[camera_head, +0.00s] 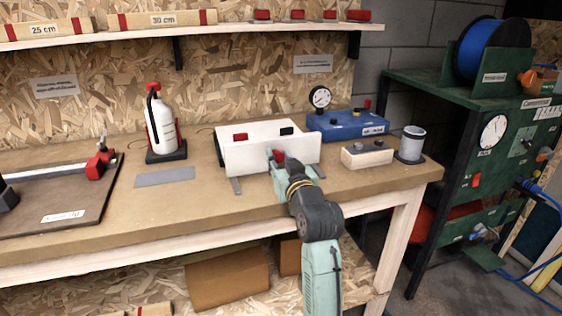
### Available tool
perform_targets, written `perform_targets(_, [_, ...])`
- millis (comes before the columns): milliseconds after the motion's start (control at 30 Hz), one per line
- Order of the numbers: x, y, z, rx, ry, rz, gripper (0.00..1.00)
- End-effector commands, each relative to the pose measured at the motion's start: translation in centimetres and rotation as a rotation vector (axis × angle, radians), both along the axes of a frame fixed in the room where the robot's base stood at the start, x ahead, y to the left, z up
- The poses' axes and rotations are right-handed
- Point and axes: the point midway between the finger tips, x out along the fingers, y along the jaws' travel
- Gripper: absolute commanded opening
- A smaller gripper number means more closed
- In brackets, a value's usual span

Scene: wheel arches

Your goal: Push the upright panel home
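The likely upright panel is the white front face (255,157) of a low white box-like unit on the wooden workbench (205,211).
A red-and-white bottle (162,126) stands left of the unit. A blue box (346,126) with a gauge (320,97), a pale block (367,155) and a grey cylinder (412,142) are to the right. A shelf (225,32) hangs above. The front bench strip is clear.

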Motion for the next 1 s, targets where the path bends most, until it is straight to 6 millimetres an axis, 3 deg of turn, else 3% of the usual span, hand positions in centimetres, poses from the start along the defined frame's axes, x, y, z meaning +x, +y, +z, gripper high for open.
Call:
perform_targets(300, [0.0,0.0,0.0,0.0,0.0,0.001,0.46])
perform_targets(667, [-0.5,-0.2,0.0,0.0,-0.001,0.0,0.46])
perform_targets(767, [-1.7,-0.7,0.0,0.001,-0.001,-0.002,0.46])
perform_targets(1000, [-6.6,-2.2,0.0,0.001,-0.002,-0.003,0.46])
